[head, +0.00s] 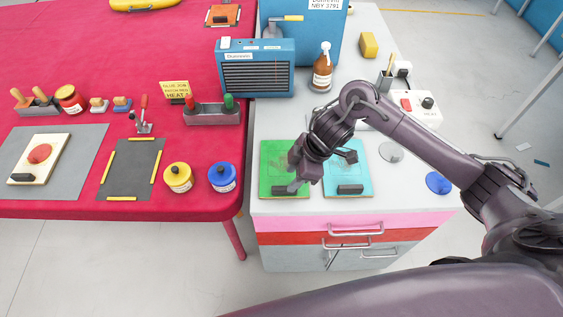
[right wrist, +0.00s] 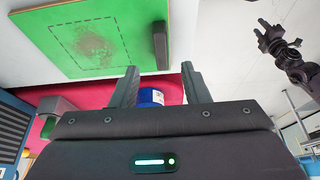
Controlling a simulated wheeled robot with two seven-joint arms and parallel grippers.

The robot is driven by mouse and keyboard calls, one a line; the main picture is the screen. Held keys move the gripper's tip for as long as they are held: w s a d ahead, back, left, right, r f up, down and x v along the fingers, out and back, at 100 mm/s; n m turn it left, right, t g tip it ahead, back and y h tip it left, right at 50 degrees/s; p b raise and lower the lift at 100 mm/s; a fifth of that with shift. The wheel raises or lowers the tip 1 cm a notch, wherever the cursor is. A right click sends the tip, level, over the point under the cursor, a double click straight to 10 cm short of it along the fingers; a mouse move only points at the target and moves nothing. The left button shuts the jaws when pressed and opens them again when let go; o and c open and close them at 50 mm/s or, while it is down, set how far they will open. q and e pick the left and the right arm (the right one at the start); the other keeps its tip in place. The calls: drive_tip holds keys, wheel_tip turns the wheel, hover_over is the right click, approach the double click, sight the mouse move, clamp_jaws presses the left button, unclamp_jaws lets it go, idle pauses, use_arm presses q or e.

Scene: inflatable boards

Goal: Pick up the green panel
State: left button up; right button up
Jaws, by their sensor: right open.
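The green panel (head: 271,160) lies on the white top of the workbench, with a dark handle bar near its front edge. My right gripper (head: 300,183) is over the panel's right side and hides part of it. In the right wrist view the right gripper (right wrist: 160,82) has its fingers wide apart with nothing between them. There the green panel (right wrist: 70,45) shows beyond the fingers at upper left, with a dashed outline, a brownish smudge and the dark handle (right wrist: 160,43). A dark gripper-like end (right wrist: 285,50), seemingly my left one, shows at upper right; its jaws are unclear.
A cyan panel (head: 361,174) with a dark handle lies right of the green one. A blue heater (head: 256,68), a brown bottle (head: 322,68) and a white socket box (head: 418,106) stand behind. The red table (head: 210,150) at left holds yellow and blue jars.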

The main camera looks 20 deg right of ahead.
drive_tip(key=x, duration=0.1)
drive_tip(key=p+x, duration=0.1)
drive_tip(key=x, duration=0.1)
drive_tip(key=shift+s+f, duration=0.1)
drive_tip(key=shift+s, duration=0.25)
drive_tip(key=shift+x, duration=1.1)
drive_tip(key=shift+w+f, duration=0.25)
drive_tip(key=shift+f, duration=0.1)
use_arm(q)
drive_tip(key=shift+s+r, duration=0.25)
drive_tip(key=shift+s, duration=0.25)
drive_tip(key=shift+s+r, duration=0.25)
drive_tip(key=shift+s, duration=0.25)
use_arm(e)
drive_tip(key=shift+r, duration=0.1)
clamp_jaws()
